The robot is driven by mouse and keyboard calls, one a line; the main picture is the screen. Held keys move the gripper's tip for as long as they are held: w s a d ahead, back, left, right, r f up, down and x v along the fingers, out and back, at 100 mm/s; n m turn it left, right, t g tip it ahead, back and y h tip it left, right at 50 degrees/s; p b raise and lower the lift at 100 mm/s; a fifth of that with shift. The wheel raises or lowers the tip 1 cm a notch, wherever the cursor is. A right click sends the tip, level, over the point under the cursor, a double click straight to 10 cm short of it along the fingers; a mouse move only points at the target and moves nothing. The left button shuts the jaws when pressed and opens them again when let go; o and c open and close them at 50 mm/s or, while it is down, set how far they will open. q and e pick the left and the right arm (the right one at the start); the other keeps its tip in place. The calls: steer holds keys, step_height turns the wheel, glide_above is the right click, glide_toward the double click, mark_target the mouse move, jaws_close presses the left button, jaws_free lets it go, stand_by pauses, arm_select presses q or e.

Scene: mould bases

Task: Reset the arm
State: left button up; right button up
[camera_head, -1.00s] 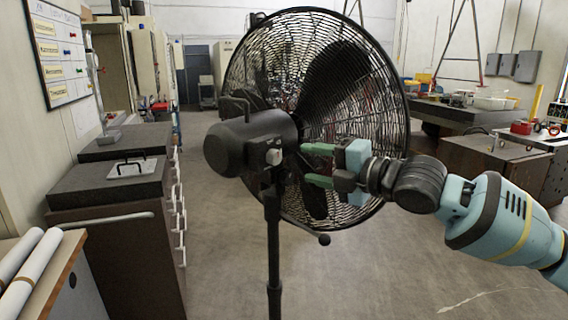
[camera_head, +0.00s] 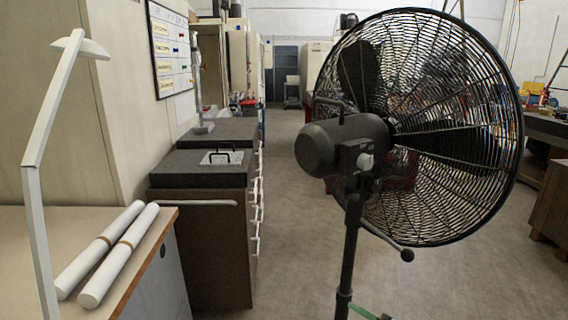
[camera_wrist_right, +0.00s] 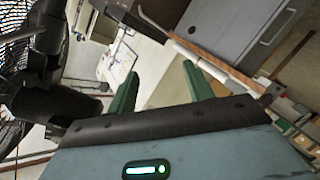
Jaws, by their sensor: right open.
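My right gripper (camera_wrist_right: 162,85) shows in the right wrist view with its two green fingers apart and nothing between them. In the head view only a green sliver, likely one of its fingertips, shows at the bottom edge near the fan's pole. A large black pedestal fan (camera_head: 325,147) stands upright in the right half of the head view, with its motor housing towards me. The fan's dark parts also show at the left of the right wrist view (camera_wrist_right: 45,105), beside the gripper and apart from its fingers. My left gripper is not in view.
A wooden-topped table (camera_head: 150,240) with two white rolls (camera_head: 118,255) and a white bent stand (camera_head: 55,105) is at the left. Dark-topped drawer cabinets (camera_head: 205,220) stand behind it. A workbench (camera_head: 550,128) is at the far right. Grey floor is open between the cabinets and fan.

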steer(key=s+d+f+m+h, duration=0.25)
steer(key=s+f+m, duration=0.55)
steer(key=s+f, duration=0.65)
steer(key=s+d+f+m+g+h, duration=0.2)
steer(key=s+f+m, duration=0.1)
steer(key=s+f, duration=0.3)
steer(key=s+d+f+m+g+h, duration=0.1)
steer(key=s+f, duration=0.4)
steer(key=s, duration=0.5)
steer(key=shift+s+d+f+m+g+h, duration=0.4)
steer(key=shift+d+m+h, duration=0.05)
steer(key=shift+m+h, duration=0.55)
